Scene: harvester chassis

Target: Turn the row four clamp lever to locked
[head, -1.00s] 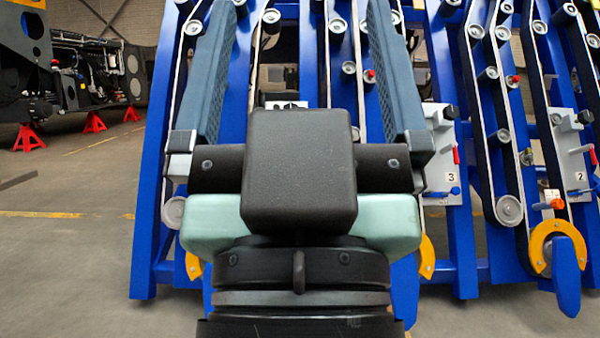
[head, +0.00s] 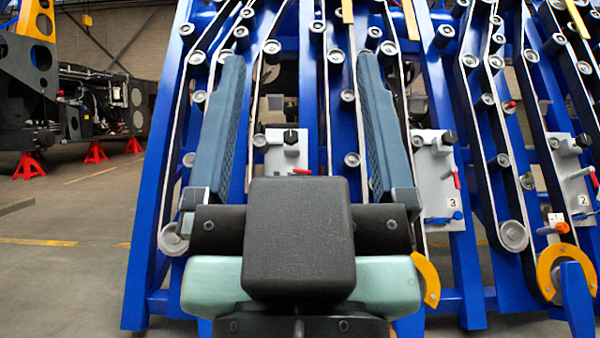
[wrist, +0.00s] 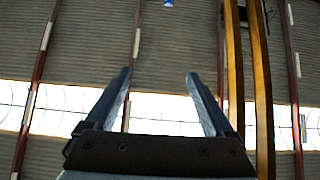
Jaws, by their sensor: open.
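My gripper (head: 304,48) points away from the head camera with its two blue-grey fingers wide apart and nothing between them. A grey plate (head: 285,150) shows behind it, between the fingers, on the blue rack. It carries a black knob (head: 291,136) and a small red lever (head: 301,171). My gripper's body hides the plate's lower part, and no number shows on it, so I cannot confirm that it is row four. In the wrist view my open gripper (wrist: 160,73) faces the wall and windows, with no lever in sight.
The plate marked 3 (head: 434,165), with a red lever and a blue lever, is right of my gripper. The plate marked 2 (head: 572,185) is farther right, near an orange lever (head: 553,228). Yellow-orange guards (head: 427,278) stick out low. Open floor (head: 70,270) lies left.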

